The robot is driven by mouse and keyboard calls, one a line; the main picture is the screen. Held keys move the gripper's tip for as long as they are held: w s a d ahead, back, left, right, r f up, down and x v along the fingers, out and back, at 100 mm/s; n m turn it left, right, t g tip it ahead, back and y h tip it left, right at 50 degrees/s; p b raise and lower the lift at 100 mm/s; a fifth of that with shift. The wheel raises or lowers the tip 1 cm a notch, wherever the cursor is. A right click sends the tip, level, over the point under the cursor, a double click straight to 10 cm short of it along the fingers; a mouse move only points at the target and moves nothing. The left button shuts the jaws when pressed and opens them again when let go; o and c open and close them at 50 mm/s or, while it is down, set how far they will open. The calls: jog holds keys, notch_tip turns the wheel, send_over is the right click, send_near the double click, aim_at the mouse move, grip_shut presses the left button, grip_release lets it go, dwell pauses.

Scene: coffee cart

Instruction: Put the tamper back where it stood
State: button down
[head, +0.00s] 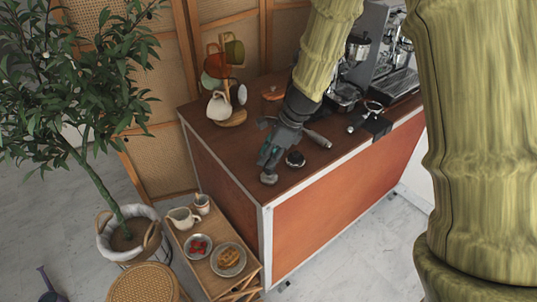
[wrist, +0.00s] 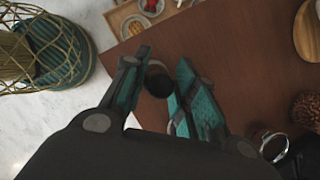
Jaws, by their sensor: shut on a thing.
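My gripper (head: 270,155) is shut on the tamper (head: 268,179), above the near left corner of the brown counter top (head: 240,165). The tamper's greyish base shows just below the fingertips in the head view. In the wrist view, the dark tamper (wrist: 157,82) sits between the two teal-padded fingers of my gripper (wrist: 162,75). Its upper part is mostly hidden by the fingers. I cannot tell whether its base touches the counter.
A dark round item (head: 295,158) stands close to the right of my gripper, with a handled tool (head: 318,139) behind it. A mug tree (head: 232,117) stands at the back left. A low side table (head: 200,270) with dishes is below the counter's left edge.

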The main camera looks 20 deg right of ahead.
jog(key=c, duration=1.1)
grip_release()
jog(key=shift+f, duration=0.15)
jog(key=shift+c, duration=0.2)
jog(key=b+v, duration=0.1)
jog(key=v, duration=1.1)
